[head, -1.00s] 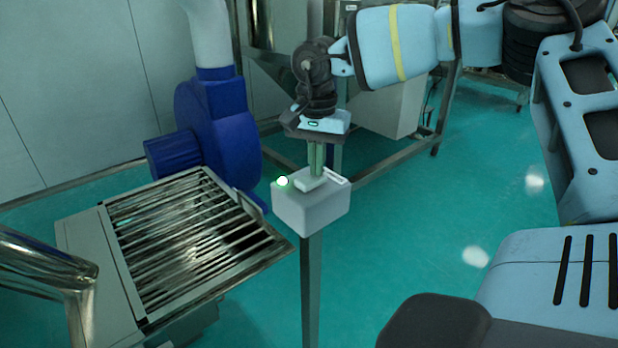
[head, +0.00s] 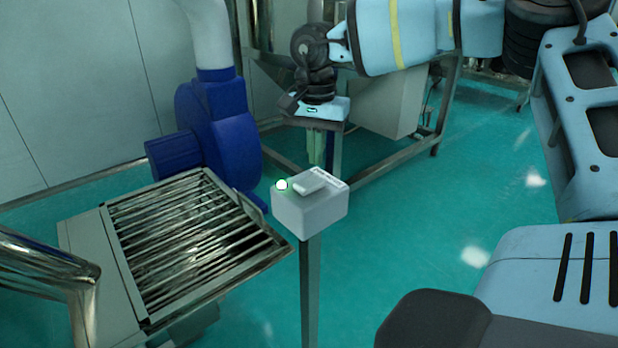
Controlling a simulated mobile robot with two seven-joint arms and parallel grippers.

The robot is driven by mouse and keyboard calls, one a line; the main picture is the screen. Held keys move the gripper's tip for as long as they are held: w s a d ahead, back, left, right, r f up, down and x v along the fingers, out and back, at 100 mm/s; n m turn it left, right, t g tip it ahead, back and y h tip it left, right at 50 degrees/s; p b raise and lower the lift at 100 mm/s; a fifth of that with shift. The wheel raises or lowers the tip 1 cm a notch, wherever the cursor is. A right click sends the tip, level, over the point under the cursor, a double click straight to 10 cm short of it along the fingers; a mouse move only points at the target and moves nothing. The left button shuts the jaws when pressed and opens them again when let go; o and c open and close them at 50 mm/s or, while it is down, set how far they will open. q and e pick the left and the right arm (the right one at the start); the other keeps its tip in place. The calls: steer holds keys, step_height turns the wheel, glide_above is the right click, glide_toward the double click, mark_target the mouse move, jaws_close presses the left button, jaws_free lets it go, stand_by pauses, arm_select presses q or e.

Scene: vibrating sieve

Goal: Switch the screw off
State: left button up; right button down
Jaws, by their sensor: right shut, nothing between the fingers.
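The switch box (head: 308,214) is a pale grey box on a thin metal post. On its top sit a raised light-coloured rocker switch (head: 309,186), a white label strip and a small round lamp (head: 282,185) that glows white-green. My right gripper (head: 316,163) points down with its greenish fingers shut and empty. It is just behind and above the box, apart from the switch in the picture. The switch's exact tilt is hard to tell. My left gripper is not in view.
A slatted metal grate (head: 195,245) lies left of the box, with a shiny pipe (head: 45,262) at the lower left. A blue blower (head: 212,130) stands behind it. A metal frame with a grey cabinet (head: 385,105) stands behind my right gripper. Green floor (head: 440,210) is clear to the right.

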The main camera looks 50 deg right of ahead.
mark_target(315, 179)
steer(key=shift+r+p, duration=0.6)
steer(key=shift+r, duration=1)
